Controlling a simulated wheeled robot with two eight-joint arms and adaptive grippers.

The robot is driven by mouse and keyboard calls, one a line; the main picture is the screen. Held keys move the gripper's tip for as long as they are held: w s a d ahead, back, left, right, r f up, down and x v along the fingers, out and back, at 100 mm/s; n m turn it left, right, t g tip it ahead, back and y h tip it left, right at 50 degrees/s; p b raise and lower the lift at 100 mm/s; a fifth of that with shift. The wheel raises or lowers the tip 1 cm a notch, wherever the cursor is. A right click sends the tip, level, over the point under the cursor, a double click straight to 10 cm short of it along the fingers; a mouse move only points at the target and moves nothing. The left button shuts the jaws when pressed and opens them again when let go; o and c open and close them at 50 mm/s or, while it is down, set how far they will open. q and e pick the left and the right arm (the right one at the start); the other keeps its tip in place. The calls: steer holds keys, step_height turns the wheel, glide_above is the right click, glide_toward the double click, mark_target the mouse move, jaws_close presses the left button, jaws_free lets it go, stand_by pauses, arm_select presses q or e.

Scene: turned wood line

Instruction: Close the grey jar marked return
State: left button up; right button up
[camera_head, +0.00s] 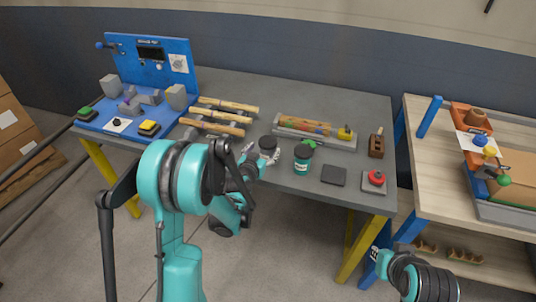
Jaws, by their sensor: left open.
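A small open-looking jar (302,161) with a dark rim and a teal label stands upright near the front edge of the grey table. The label's writing is too small to read. A round dark lid-like disc (268,143) is left of the jar, apart from it. My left gripper (261,156) is open at the front edge of the table, its fingers close around the near side of the disc; I cannot tell whether they touch it. My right gripper (376,254) is low at the lower right, away from the jar, and its jaws are too small to judge.
A dark square pad (333,175) and a red button (374,179) are right of the jar. A green piece (309,143) is just behind it. A tray of turned wood (315,131) and wooden spindles (218,115) lie behind. A wooden bench (450,190) stands right.

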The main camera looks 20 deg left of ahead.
arm_select(q)
steer(key=shift+x, duration=1.15)
steer(key=shift+d+b+x, duration=0.15)
steer(key=shift+b+x, duration=0.5)
steer(key=shift+x, duration=0.55)
steer(key=shift+d+b+x, duration=0.1)
steer(key=shift+b+x, duration=0.5)
steer(key=shift+x, duration=0.55)
steer(key=shift+w+f, duration=0.15)
steer(key=shift+w, duration=0.05)
steer(key=c, duration=1.5)
